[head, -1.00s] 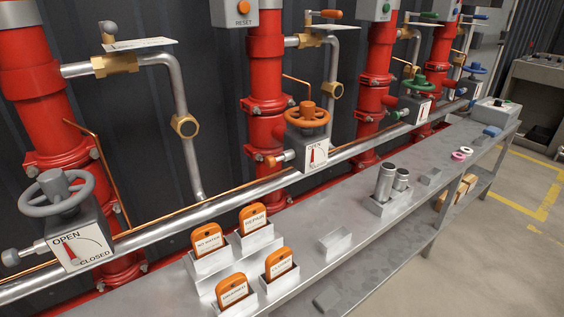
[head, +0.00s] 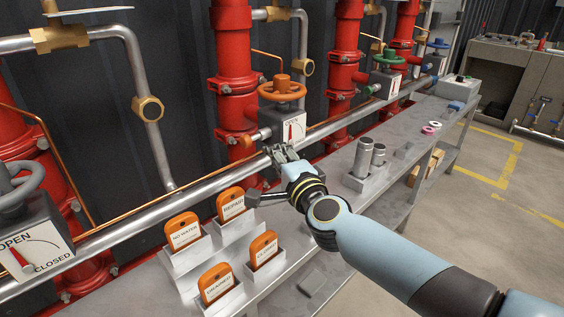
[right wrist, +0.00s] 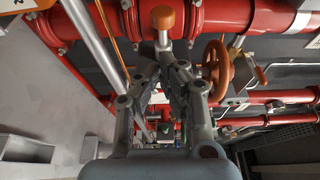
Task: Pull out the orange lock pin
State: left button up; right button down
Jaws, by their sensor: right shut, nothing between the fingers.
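The orange lock pin shows as a small orange knob (head: 247,141) on a short silver shaft. It sticks out of the left side of the valve box (head: 289,128) under the orange handwheel (head: 282,89). In the right wrist view the orange knob (right wrist: 163,18) is at the top centre, with its silver shaft below it. My right gripper (head: 276,150) is just below and right of the pin in the head view. Its fingers (right wrist: 163,62) come together in the wrist view, shut and empty, close to the shaft. I cannot tell whether they touch it. My left gripper is not in view.
A silver pipe (head: 130,224) runs along the wall in front of the red columns. Orange tags, including a "REPAIR" tag (head: 231,205), stand in holders on the grey bench below my arm. Two metal cylinders (head: 363,157) stand farther right. Open floor lies at the right.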

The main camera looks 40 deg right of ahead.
aim_at(251, 145)
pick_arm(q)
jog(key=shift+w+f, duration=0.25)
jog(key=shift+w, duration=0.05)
pick_arm(e)
jog(key=x, duration=0.5)
jog(key=shift+s+a, duration=0.1)
jog(key=a, duration=0.3)
jog(key=shift+s+a, duration=0.15)
jog(key=shift+a, duration=0.25)
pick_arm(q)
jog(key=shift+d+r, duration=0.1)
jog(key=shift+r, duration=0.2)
pick_arm(e)
jog(key=shift+d, duration=0.1)
jog(key=shift+f, duration=0.1)
